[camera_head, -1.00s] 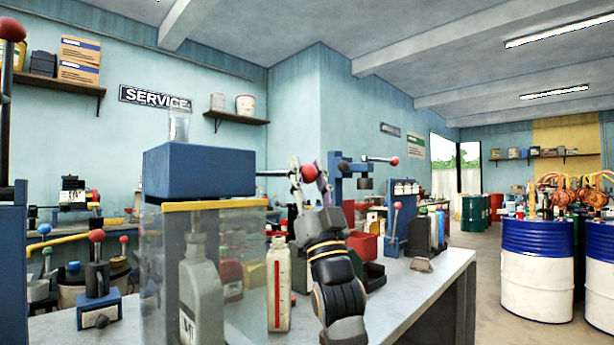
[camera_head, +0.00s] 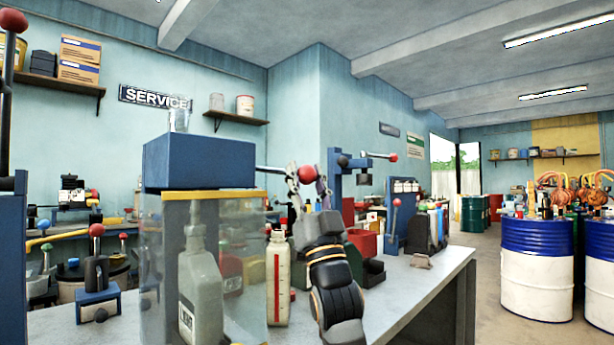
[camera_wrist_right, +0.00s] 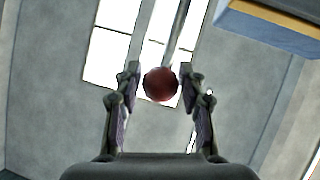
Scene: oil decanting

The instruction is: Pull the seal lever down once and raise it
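The seal lever is a thin grey rod (camera_head: 273,170) that sticks out to the right behind the blue block of the press, sloping slightly down to a red ball knob (camera_head: 307,174). My right gripper (camera_head: 306,178) reaches up to the knob. The blue block (camera_head: 199,163) sits above a clear guard with a yellow strip; a grey jug (camera_head: 200,291) stands behind the guard. My left gripper is not in view.
A cream bottle with a red stripe (camera_head: 279,281) stands close to the left of my right wrist. Red bins (camera_head: 363,241) and another blue press (camera_head: 336,180) stand behind it. The grey bench top (camera_head: 400,300) is clear at its right front.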

